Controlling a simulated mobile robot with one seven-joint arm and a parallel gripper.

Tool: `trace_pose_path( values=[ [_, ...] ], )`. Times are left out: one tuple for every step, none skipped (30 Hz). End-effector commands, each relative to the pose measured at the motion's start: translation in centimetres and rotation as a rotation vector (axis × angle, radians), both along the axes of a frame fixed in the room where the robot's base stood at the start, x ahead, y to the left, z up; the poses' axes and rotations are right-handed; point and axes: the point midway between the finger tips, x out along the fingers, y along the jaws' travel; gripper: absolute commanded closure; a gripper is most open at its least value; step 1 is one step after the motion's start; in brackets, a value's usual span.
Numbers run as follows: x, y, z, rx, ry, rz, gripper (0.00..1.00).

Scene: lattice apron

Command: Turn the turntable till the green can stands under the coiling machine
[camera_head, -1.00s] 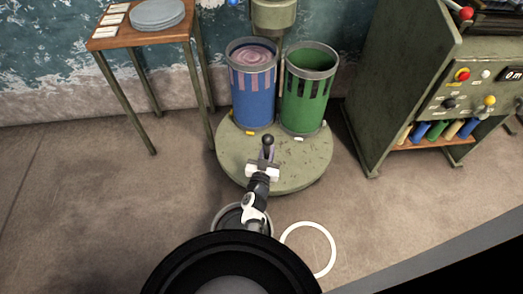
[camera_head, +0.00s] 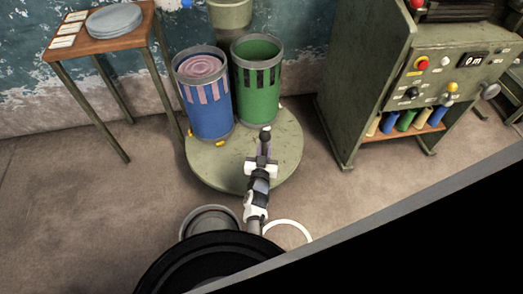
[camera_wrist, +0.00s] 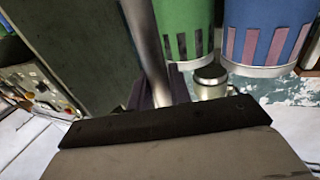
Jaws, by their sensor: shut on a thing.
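The green can (camera_head: 258,92) is open-topped and looks empty. It stands upright at the back of the round grey-green turntable (camera_head: 275,165). The blue can (camera_head: 208,115), with pinkish coiled sliver at its top, stands left of it and nearer me. The coiling machine's head (camera_head: 230,12) shows at the top edge, above and behind the gap between the cans. My gripper (camera_head: 262,162) is shut on the turntable's upright handle (camera_head: 265,136), below its black knob. The wrist view shows the handle's grey post (camera_wrist: 145,45) between my fingers, with the green can (camera_wrist: 184,25) and blue can (camera_wrist: 265,38) beyond.
A small table (camera_head: 85,50) with grey discs and white cards stands at the left. A control cabinet (camera_head: 372,85) with buttons and a shelf of coloured spools stands at the right. A white ring (camera_head: 290,230) lies on the floor in front. Floor is clear on both sides.

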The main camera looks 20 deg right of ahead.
Motion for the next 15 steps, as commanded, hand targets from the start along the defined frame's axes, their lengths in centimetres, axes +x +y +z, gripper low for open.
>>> trace_pose_path(
  values=[
    [-0.01, -0.38, -0.05, -0.001, -0.002, -0.004, 1.00],
    [0.01, -0.49, -0.04, -0.002, -0.003, -0.004, 1.00],
    [0.04, -0.61, -0.02, -0.002, -0.002, -0.003, 1.00],
    [0.06, -0.69, -0.01, -0.002, -0.003, -0.003, 1.00],
    [0.08, -0.78, 0.00, -0.001, -0.002, -0.003, 1.00],
    [0.10, -0.89, 0.01, 0.000, -0.002, -0.003, 1.00],
    [0.10, -0.96, 0.02, 0.000, -0.002, -0.003, 1.00],
    [0.12, -1.02, 0.03, 0.000, -0.002, -0.003, 1.00],
    [0.13, -1.09, 0.04, -0.001, -0.002, -0.003, 1.00],
    [0.13, -1.13, 0.05, -0.001, -0.002, -0.003, 1.00],
    [0.14, -1.17, 0.06, -0.001, -0.002, -0.003, 1.00],
    [0.15, -1.20, 0.07, -0.001, -0.002, -0.002, 1.00],
    [0.15, -1.22, 0.08, -0.002, -0.001, -0.003, 1.00],
    [0.15, -1.23, 0.09, -0.002, -0.001, -0.003, 1.00],
    [0.16, -1.25, 0.09, -0.002, -0.001, -0.003, 1.00]
  ],
)
